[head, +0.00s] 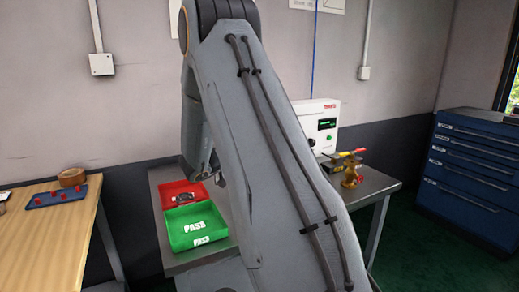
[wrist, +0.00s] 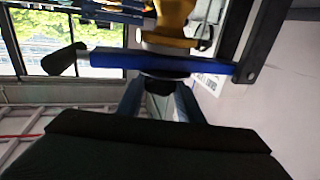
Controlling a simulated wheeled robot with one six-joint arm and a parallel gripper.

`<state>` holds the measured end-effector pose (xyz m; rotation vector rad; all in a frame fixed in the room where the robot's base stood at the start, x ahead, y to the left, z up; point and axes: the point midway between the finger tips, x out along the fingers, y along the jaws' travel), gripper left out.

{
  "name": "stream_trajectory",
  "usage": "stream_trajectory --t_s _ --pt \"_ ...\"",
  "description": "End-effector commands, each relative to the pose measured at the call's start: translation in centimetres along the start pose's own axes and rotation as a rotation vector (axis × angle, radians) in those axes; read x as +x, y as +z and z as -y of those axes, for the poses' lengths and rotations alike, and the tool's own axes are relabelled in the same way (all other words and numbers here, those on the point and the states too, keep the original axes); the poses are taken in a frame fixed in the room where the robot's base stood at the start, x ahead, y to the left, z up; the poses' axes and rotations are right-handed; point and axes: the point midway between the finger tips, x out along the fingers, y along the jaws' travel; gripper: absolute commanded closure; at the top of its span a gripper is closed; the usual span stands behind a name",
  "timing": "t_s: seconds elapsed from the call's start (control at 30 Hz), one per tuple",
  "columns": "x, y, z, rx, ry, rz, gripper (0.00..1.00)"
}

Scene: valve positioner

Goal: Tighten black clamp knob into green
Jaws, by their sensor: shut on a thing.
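In the wrist view, my gripper (wrist: 158,95) points up the picture, its two fingers on either side of a small black piece, probably the black clamp knob (wrist: 158,86). The jaws are shut on it. A blue bar (wrist: 160,61) crosses just beyond, with a black grip (wrist: 65,60) at its left end and a dark frame arm (wrist: 247,45) at its right. A yellow brass valve body (wrist: 170,15) is above the bar. In the head view, the brass valve (head: 350,176) stands at the bench's right; my arm hides the gripper. No green mark on the knob is visible.
A white instrument (head: 318,123) with a green display stands behind the arm on the grey bench (head: 380,184). A red tray (head: 187,185) holding a dark part and a green PASS tray (head: 197,226) are at left. A wooden table (head: 50,240) and blue drawers (head: 468,170) flank the bench.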

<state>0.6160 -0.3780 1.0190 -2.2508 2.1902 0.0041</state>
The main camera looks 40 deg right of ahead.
Motion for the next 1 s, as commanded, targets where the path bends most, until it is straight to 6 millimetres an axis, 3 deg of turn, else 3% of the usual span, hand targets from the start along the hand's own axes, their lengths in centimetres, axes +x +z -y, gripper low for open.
stream_trajectory --t_s 0.6,1.0 --pt "0.19 0.14 0.14 0.006 0.538 -0.002 0.89" --pt "0.26 -0.08 -0.03 0.005 0.7 -0.003 0.89"
